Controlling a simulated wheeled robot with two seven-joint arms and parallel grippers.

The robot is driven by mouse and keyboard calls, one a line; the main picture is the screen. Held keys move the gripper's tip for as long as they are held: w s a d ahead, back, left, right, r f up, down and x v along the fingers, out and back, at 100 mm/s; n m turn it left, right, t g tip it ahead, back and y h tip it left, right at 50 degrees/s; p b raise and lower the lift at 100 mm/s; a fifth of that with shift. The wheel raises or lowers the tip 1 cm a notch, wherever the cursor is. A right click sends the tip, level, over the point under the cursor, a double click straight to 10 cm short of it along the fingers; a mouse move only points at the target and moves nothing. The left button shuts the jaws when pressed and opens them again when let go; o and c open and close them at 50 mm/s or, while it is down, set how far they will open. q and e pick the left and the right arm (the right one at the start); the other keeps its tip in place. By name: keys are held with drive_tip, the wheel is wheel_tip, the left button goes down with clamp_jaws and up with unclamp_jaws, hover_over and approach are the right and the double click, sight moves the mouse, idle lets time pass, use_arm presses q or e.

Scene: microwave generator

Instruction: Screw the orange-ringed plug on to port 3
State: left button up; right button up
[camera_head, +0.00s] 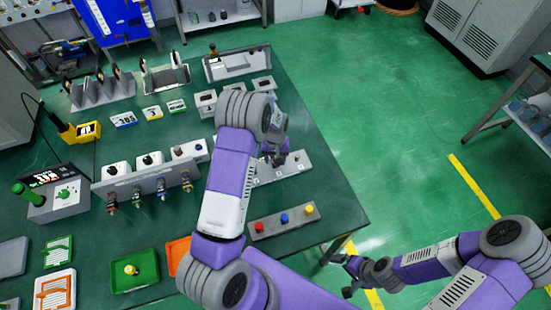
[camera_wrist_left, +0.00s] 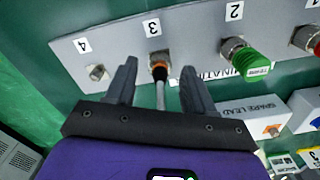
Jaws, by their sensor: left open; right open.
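In the left wrist view the orange-ringed plug (camera_wrist_left: 159,71) is at port 3 on the grey port panel (camera_wrist_left: 110,48), in line with it, its pale cable running back between my fingers. I cannot tell how far it is screwed on. My left gripper (camera_wrist_left: 158,78) is open, one finger on each side of the plug and cable, with gaps visible. In the head view my left gripper (camera_head: 275,157) is over the panel (camera_head: 292,168), and the arm hides part of it. My right gripper (camera_head: 351,276) is open and empty, beyond the table's right edge.
Port 4 (camera_wrist_left: 97,72) is bare; port 2 carries a green cap (camera_wrist_left: 250,62). A white SPARE LEAD box (camera_wrist_left: 255,117) stands near the panel. A strip with red, blue and yellow knobs (camera_head: 284,221) lies near the table's right edge. The green floor (camera_head: 400,130) at right is clear.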

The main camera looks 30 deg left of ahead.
use_arm(q)
drive_tip(key=shift+f, duration=0.15)
clamp_jaws()
